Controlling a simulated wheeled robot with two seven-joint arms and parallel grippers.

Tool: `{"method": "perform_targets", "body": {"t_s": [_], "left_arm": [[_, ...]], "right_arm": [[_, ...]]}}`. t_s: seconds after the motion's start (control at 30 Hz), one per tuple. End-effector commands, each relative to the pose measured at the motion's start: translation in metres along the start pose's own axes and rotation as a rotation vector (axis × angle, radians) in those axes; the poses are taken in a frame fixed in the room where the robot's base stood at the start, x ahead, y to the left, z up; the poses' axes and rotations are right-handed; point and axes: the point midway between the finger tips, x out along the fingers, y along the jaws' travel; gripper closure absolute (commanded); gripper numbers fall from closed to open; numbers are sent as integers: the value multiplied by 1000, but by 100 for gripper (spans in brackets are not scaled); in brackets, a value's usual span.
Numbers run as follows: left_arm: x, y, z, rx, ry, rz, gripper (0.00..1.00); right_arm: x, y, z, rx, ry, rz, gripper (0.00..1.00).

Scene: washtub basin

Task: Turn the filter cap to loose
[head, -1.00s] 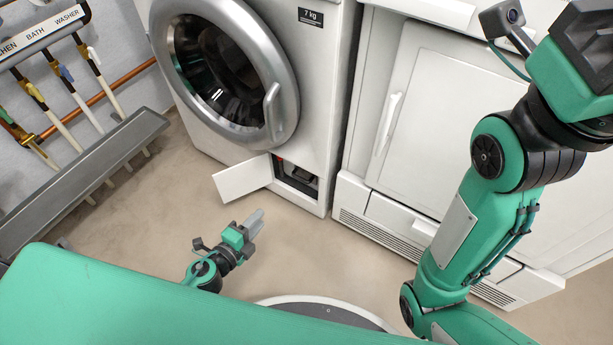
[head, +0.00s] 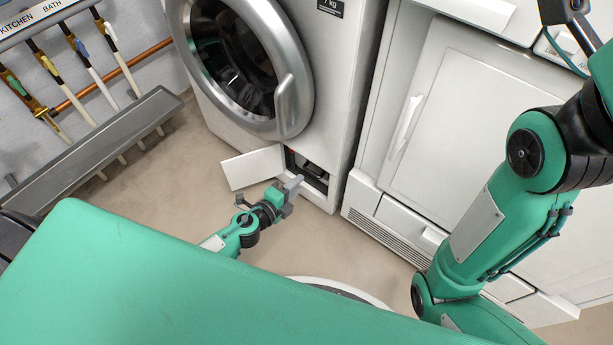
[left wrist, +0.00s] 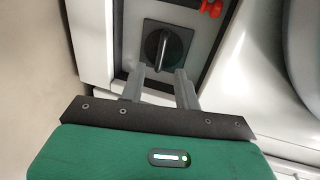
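The filter cap (left wrist: 166,47) is a dark round knob with a raised grip bar, set in the open compartment at the washing machine's lower front. In the left wrist view its bar stands roughly upright in the picture. My left gripper (left wrist: 161,76) is open, with its two grey fingers pointing at the cap and a gap between them. The fingertips are just short of the cap and appear not to touch it. In the head view my left gripper (head: 292,186) is in front of the compartment (head: 309,172), and the cap is hard to make out.
The compartment's white flap (head: 253,168) hangs open to the left. Red parts (left wrist: 211,8) show inside. The washing machine door (head: 245,70) is shut. A second white appliance (head: 470,130) stands at the right. A grey trough (head: 95,150) runs along the left wall.

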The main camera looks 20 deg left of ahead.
Motion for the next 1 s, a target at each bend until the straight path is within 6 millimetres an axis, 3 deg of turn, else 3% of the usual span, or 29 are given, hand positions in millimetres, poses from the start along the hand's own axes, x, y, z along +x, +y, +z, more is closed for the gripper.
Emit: {"method": "perform_targets", "body": {"t_s": [0.2, 0.4, 0.8, 1.0], "left_arm": [[32, 0, 0, 2, 0, -1, 67], [49, 0, 0, 1, -1, -1, 67], [54, 0, 0, 0, -1, 0, 67], [54, 0, 0, 0, -1, 0, 100]], "right_arm": [[-3, 0, -1, 0, 0, 2, 64], [-4, -1, -2, 0, 1, 4, 64], [-3, -2, -2, 1, 5, 1, 64], [-3, -2, -2, 1, 5, 1, 64]]}}
